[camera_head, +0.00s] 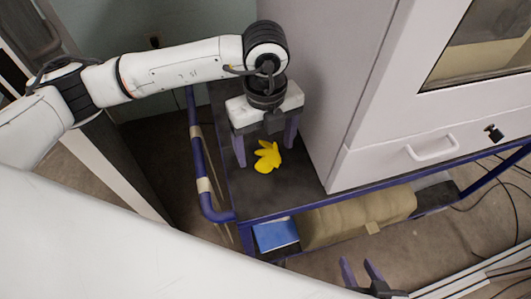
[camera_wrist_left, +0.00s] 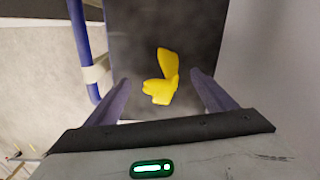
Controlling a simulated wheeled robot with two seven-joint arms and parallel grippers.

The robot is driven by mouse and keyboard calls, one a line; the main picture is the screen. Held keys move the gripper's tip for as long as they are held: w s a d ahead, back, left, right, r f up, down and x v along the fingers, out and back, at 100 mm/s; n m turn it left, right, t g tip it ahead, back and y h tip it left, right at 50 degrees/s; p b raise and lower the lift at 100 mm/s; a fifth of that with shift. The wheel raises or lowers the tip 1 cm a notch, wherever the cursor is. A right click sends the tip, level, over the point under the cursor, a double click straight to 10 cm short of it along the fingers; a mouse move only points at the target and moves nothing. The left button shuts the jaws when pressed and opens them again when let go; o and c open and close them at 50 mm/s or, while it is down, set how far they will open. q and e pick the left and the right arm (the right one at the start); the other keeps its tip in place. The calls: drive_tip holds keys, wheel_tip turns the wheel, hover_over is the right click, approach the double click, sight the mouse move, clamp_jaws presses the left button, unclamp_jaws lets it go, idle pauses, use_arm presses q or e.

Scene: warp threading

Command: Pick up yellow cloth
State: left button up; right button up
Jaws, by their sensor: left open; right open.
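The yellow cloth (camera_head: 267,157) lies crumpled on the dark top of a cart (camera_head: 290,187) in the head view. My left gripper (camera_head: 264,151) is open above it, fingers pointing down. In the left wrist view the yellow cloth (camera_wrist_left: 162,80) shows between and beyond the two open fingers of my left gripper (camera_wrist_left: 160,88), with no finger seen touching it. My right gripper (camera_head: 362,268) is open and empty at the bottom of the head view, low and to the right of the cart's near corner.
A large grey cabinet (camera_head: 345,115) with a handle (camera_head: 432,149) stands close to the right of the cloth. A blue rail (camera_head: 196,145) runs along the cart's left side. A tan bundle (camera_head: 360,215) and a blue item (camera_head: 276,235) lie on the lower shelf.

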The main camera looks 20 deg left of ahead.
sight(265, 148)
use_arm(q)
drive_tip(key=shift+w+f, duration=0.1)
drive_tip(key=shift+f, duration=1.2)
drive_tip(key=c, duration=1.2)
drive_tip(key=shift+o, duration=0.2)
drive_tip(key=shift+r, duration=0.1)
wheel_tip(265, 148, up, 10)
